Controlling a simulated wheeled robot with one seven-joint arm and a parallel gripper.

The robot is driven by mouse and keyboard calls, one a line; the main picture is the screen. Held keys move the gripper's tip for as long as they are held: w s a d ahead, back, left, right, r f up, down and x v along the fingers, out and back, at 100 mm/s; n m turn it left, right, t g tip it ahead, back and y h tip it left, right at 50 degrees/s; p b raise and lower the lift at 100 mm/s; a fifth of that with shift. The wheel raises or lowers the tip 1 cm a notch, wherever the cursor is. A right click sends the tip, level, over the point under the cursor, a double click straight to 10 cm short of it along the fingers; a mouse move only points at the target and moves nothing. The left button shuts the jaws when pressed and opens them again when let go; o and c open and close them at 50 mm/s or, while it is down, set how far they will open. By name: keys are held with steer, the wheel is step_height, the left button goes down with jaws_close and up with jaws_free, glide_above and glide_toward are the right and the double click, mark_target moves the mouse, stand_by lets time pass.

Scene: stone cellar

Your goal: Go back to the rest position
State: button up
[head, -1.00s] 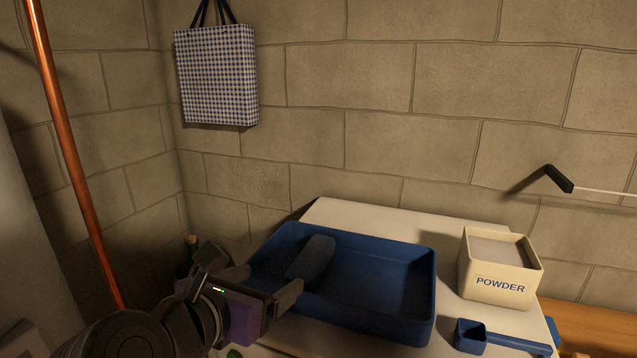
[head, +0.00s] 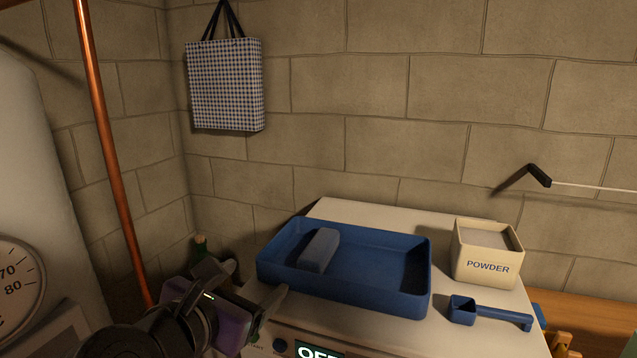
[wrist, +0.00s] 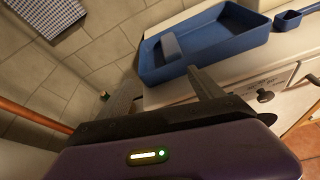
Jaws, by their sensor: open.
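My gripper (head: 256,283) is open and empty at the lower left in the head view, in front of and left of the blue tray (head: 380,296). In the wrist view its two fingers (wrist: 160,92) stand apart with nothing between them. The blue tray also shows in the wrist view (wrist: 235,42), beyond the fingers. A grey-blue block (head: 318,250) lies in the left part of the tray. The gripper does not appear to touch the tray.
A POWDER box (head: 488,266) and a blue scoop (head: 490,312) sit right of the tray on the white machine top (head: 440,215). A checked bag (head: 225,85) hangs on the wall. A copper pipe (head: 112,150) and a dial (head: 15,280) are at left.

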steer(key=a+r+m+t+y, duration=0.2)
steer(key=a+m+t+y, duration=0.1)
steer(key=a+m+y, duration=0.25)
steer(key=s+d+f+m+y, duration=0.3)
steer(key=s+d+f+m, duration=0.1)
steer(key=f, duration=0.2)
steer(key=s+d+f+m+y, duration=0.3)
steer(key=s+d+f+m, duration=0.15)
steer(key=f, duration=0.25)
steer(key=s+d+f+m+h, duration=0.2)
steer(key=s+d+m, duration=0.3)
steer(key=s+d, duration=0.4)
steer(key=s+d+f+m+g+h+b, duration=0.1)
steer(key=s+d+f+m+h, duration=0.2)
steer(key=s+d, duration=0.6)
steer(key=s+d+f+m+h, duration=0.2)
steer(key=s+d+f+m, duration=0.4)
steer(key=s, duration=0.8)
steer(key=d+m, duration=0.2)
steer(key=d, duration=0.1)
steer(key=shift+d+f+g+b, duration=0.2)
steer(key=shift+d+g+b, duration=0.05)
steer(key=shift+g+b, duration=0.15)
